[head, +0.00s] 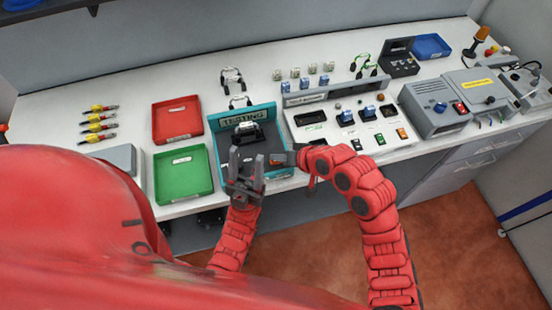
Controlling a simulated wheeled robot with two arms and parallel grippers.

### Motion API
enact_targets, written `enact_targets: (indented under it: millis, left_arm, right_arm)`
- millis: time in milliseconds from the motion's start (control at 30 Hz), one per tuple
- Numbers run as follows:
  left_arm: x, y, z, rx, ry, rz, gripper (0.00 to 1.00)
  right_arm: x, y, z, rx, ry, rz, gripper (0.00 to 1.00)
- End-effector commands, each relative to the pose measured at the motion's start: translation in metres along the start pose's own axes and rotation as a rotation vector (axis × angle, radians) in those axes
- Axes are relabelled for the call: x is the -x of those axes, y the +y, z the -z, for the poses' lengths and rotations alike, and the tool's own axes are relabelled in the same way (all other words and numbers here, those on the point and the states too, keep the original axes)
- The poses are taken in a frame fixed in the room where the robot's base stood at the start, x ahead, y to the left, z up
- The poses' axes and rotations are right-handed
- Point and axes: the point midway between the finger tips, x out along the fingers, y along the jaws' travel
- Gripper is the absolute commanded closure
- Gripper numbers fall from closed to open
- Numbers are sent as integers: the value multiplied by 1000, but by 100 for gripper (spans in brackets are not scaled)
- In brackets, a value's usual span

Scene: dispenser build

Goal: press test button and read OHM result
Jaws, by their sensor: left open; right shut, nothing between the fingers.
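A teal testing tray (217,158) with a "TESTING" label stands on the bench, with a black-and-white device (247,129) in it. My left gripper (247,160) points up in front of the tray, open and apparently empty, covering part of its front. My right gripper (276,158) reaches in from the right at the tray's front right corner. It is shut with nothing in it. A test button is not clearly visible; that corner is partly hidden by my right gripper. No OHM reading is legible.
A white panel (340,132) with dark windows and blue parts stands right of the tray. Red (177,120) and green (183,172) trays lie to the left. Grey machines (432,108) stand at the right. Yellow-handled tools (98,124) lie at far left.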

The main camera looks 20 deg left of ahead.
Motion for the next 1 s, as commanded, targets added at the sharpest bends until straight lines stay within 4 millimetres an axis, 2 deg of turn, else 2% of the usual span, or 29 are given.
enact_targets:
  millis: [400, 767, 1000]
  left_arm:
    - [1, 0, 0, 0, 0, 0, 50]
    - [-8, 0, 1, 0, 0, 0, 50]
    - [-7, 0, 1, 0, 0, 0, 50]
  right_arm:
    - [-1, 1, -1, 0, -1, -1, 100]
    - [10, -7, 8, 0, 2, -1, 100]
    - [10, -7, 8, 0, 0, -1, 100]
